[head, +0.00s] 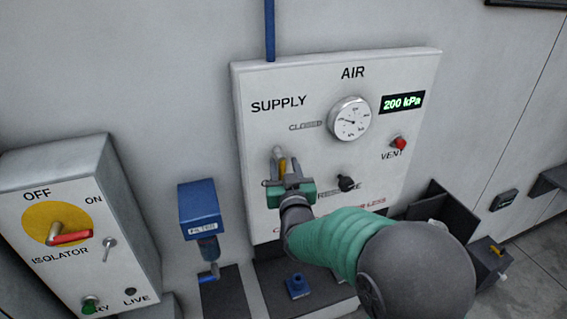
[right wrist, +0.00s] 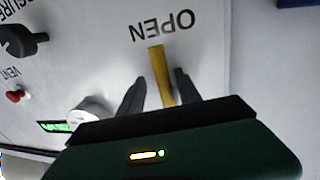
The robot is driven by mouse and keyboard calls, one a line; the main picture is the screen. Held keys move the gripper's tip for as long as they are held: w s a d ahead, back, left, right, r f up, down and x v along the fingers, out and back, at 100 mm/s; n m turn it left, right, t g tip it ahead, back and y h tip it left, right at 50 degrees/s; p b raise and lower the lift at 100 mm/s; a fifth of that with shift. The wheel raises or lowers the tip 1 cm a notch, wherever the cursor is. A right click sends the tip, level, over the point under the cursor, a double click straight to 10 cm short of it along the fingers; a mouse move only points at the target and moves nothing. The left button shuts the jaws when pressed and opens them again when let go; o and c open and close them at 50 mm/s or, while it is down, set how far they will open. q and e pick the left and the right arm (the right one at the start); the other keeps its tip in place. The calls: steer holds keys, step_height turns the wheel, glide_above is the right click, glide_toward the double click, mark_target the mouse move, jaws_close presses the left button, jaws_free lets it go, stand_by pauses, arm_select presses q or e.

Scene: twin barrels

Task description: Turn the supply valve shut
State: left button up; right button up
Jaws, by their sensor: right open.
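The supply valve's yellow handle (head: 283,166) is on the white AIR panel, below the SUPPLY label. My right gripper (head: 279,160) is at the handle, with its jaws open. In the right wrist view, the yellow handle (right wrist: 160,76) stands between the two dark fingers of the right gripper (right wrist: 157,83). A gap shows on the left finger's side; the right finger is close to the handle, and I cannot tell if it touches. The handle's end points at the word OPEN. The valve's base is hidden by the gripper. My left gripper is out of view.
The panel has a gauge (head: 349,119), a 200 kPa display (head: 402,102), a red vent button (head: 399,143) and a black knob (head: 346,183). A blue filter (head: 201,208) hangs left of it. An isolator box (head: 75,225) with a red handle stands further left.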

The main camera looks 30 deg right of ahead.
steer(key=shift+s+r, duration=0.15)
steer(key=shift+s, duration=0.05)
steer(key=shift+c, duration=0.7)
steer(key=shift+s+a+r, duration=0.1)
steer(key=shift+s+a, duration=0.05)
steer(key=shift+a, duration=0.05)
steer(key=shift+c, duration=1.2)
steer(key=shift+a, duration=0.55)
jaws_close()
steer(key=shift+d, duration=0.3)
steer(key=shift+a, duration=0.1)
